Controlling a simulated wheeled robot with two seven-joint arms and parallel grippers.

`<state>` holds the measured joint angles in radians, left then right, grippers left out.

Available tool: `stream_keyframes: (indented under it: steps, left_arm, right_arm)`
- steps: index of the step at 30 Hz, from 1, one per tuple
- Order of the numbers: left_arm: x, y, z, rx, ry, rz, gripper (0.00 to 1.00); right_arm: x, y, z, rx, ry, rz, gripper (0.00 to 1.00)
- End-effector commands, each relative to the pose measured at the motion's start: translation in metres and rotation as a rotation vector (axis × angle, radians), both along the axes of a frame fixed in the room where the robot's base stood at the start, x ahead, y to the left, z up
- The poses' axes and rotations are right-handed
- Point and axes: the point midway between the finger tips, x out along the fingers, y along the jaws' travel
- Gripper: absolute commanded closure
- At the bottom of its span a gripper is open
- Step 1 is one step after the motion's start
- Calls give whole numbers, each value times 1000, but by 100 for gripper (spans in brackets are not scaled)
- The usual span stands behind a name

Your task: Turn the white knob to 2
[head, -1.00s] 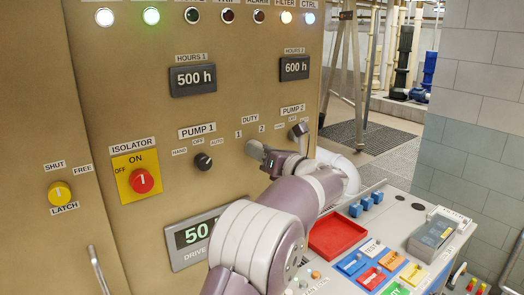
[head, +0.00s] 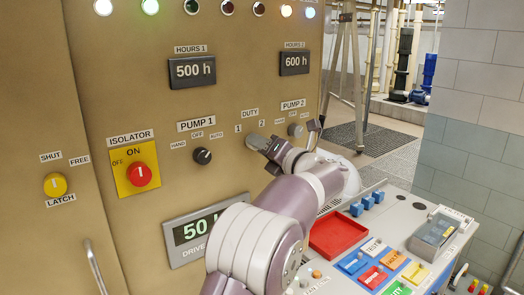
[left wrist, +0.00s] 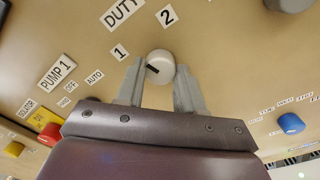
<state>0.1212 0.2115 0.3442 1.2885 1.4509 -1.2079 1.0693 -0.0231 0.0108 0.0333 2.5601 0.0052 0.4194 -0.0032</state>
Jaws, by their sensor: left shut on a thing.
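The white knob (left wrist: 161,61) sits below the DUTY label, near the labels 1 (left wrist: 120,52) and 2 (left wrist: 168,16). Its black mark points to the left in the left wrist view, on the side of label 1 rather than 2. My left gripper (left wrist: 159,72) is shut on the knob, one finger on each side. In the head view my left gripper (head: 260,143) is at the panel below the DUTY labels, and its fingers cover part of the knob. My right gripper is not in view.
The PUMP 1 knob (head: 202,156) is left of the gripper, and the grey PUMP 2 knob (head: 295,130) is close on the right. A red isolator knob (head: 142,174) is further left. A console with a red tray (head: 335,236) lies below right.

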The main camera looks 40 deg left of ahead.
Motion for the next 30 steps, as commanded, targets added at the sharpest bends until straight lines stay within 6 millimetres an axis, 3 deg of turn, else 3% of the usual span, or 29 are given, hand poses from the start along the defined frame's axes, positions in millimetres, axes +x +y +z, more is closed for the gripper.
stream_keyframes:
  steps: [11,30]
  left_arm:
    - [0,0,1,99,340,1,93]
    - [-1,0,3,254,876,2,93]
  right_arm:
    - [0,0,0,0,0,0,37]
    - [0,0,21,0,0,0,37]
